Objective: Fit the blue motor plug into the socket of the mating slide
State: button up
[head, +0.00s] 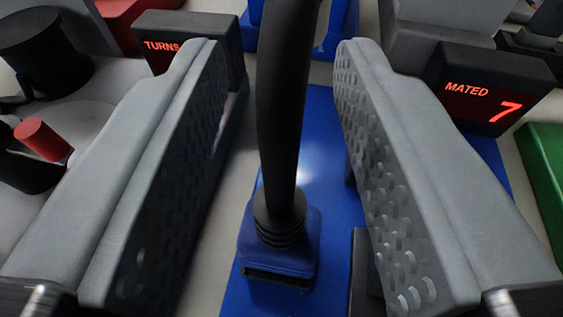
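My gripper (275,48) is open. Its two grey, dimpled fingers stand wide apart, with clear gaps on both sides of a thick black cable (284,100). The cable runs down between them to a ribbed black boot on a blue block, which looks like the blue motor plug (262,248). The plug is at the lower middle, over a flat blue plate (318,135) that may be part of the mating slide. I cannot tell whether the plug rests on the plate or sits in something. A dark slot shows at its near edge. No socket is clearly recognisable.
A black display reading "MATED 7" (485,92) stands at the right, and one reading "TURNS" (165,45) at the left, partly covered by the left finger. A black knob (45,50) and a red peg (42,138) are far left. A green block (546,165) is at the right edge.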

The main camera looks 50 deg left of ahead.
grip_shut()
jog(key=shift+r, duration=0.1)
